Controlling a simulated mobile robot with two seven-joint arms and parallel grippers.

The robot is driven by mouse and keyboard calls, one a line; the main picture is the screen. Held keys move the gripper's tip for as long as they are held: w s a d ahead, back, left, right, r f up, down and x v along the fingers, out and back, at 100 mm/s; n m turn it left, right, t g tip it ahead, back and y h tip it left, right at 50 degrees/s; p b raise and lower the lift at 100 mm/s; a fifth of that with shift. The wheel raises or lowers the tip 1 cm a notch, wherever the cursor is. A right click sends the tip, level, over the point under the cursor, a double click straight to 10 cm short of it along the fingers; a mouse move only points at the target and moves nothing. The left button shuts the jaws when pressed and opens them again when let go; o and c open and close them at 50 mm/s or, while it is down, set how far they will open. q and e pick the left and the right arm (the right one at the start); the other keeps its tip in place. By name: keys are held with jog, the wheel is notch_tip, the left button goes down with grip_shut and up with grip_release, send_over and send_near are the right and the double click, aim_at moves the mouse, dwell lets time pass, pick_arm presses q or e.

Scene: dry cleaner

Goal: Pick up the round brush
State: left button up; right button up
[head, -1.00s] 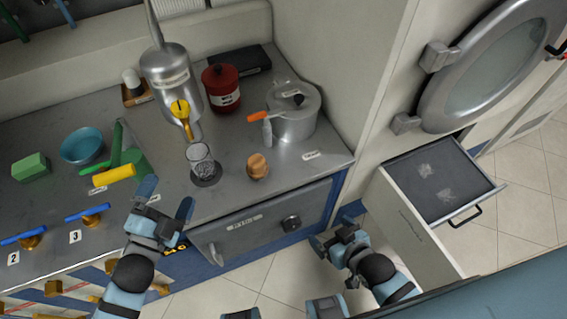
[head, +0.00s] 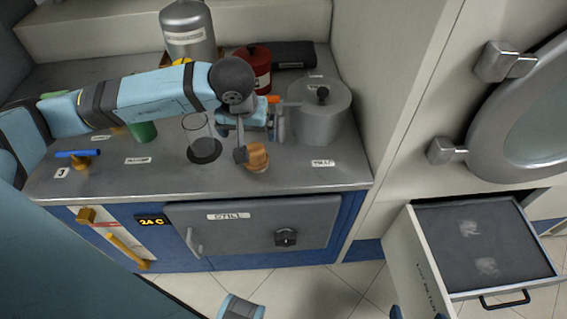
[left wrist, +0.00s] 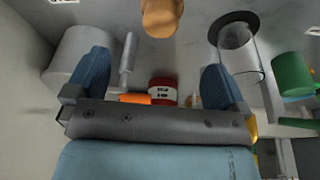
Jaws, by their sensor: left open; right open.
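The round brush appears to be the small round wooden object (head: 257,157), standing on the grey counter (head: 100,183) near its front edge. It also shows at the top of the left wrist view (left wrist: 160,15). My left gripper (head: 258,135) is open and empty, right at the wooden object in the head view, partly in front of it. In the left wrist view the open fingers (left wrist: 155,78) point toward it, with the object beyond the tips and roughly midway between them. My right gripper (head: 417,314) shows only as fingertips at the bottom edge, apart and empty.
A grey pot (head: 320,112) stands close to the right of the wooden object. A glass beaker (head: 203,148) stands to its left. A red canister (head: 256,66) and a metal tank (head: 187,30) are behind. An open drawer (head: 480,245) juts out at the right.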

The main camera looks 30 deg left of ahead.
aim_at(255, 149)
pick_arm(q)
jog(key=b+x, duration=0.1)
jog(key=x, duration=0.1)
jog(key=b+x, duration=0.1)
jog(key=x, duration=0.2)
jog(key=b+x, duration=0.2)
jog(key=x, duration=0.1)
jog(key=shift+a, duration=0.3)
jog(key=shift+w+f, duration=0.2)
jog(key=shift+f, duration=0.15)
jog(key=b+x, duration=0.2)
jog(key=x, duration=0.2)
jog(key=shift+w+f, duration=0.15)
jog(key=shift+f, duration=0.15)
jog(key=shift+w+f, duration=0.1)
jog(key=shift+f, duration=0.05)
jog(key=shift+c, duration=1)
jog(key=c, duration=0.8)
jog(key=shift+c, duration=0.4)
pick_arm(e)
jog(key=shift+w+a+f+t+y, duration=0.15)
jog(key=shift+a+f+t, duration=0.1)
jog(key=shift+f, duration=0.2)
jog(key=shift+w+a+f+t+y, duration=0.1)
jog(key=shift+a+f+t+y, duration=0.1)
jog(key=shift+f, duration=0.25)
